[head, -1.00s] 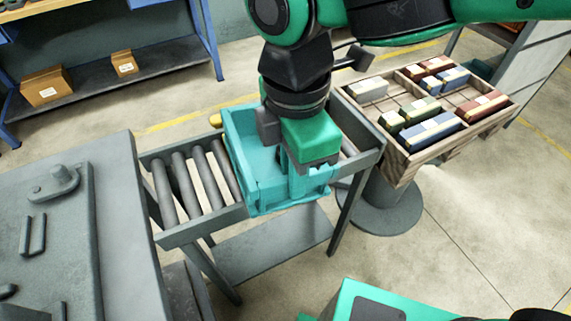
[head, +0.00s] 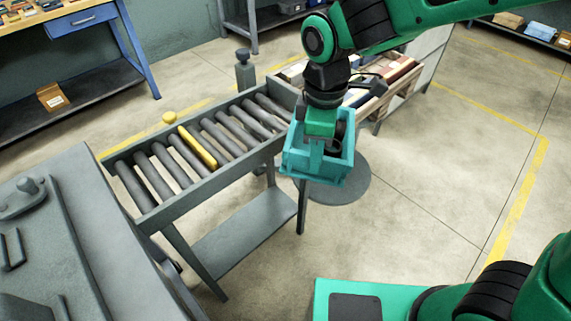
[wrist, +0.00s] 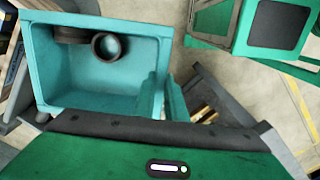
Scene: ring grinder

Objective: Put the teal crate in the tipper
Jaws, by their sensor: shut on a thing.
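The teal crate (head: 298,164) hangs in the air just past the right end of the roller table (head: 185,205), in front of the wooden tray. It looks nearly level. My gripper (head: 318,152) points down and is shut on a wall of the crate. In the wrist view, the crate (wrist: 75,88) is at upper left, with dark rings (wrist: 107,46) inside at its far end. The gripper fingers (wrist: 166,100) meet at its right wall. I cannot make out the tipper for certain in either view.
A wooden tray (head: 403,78) of coloured boxes stands behind the crate, partly hidden by my arm. The roller table has one yellow roller (head: 197,147) and a grey post (head: 245,70) behind it. A grey machine (head: 90,235) is at left. Open floor lies to the right.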

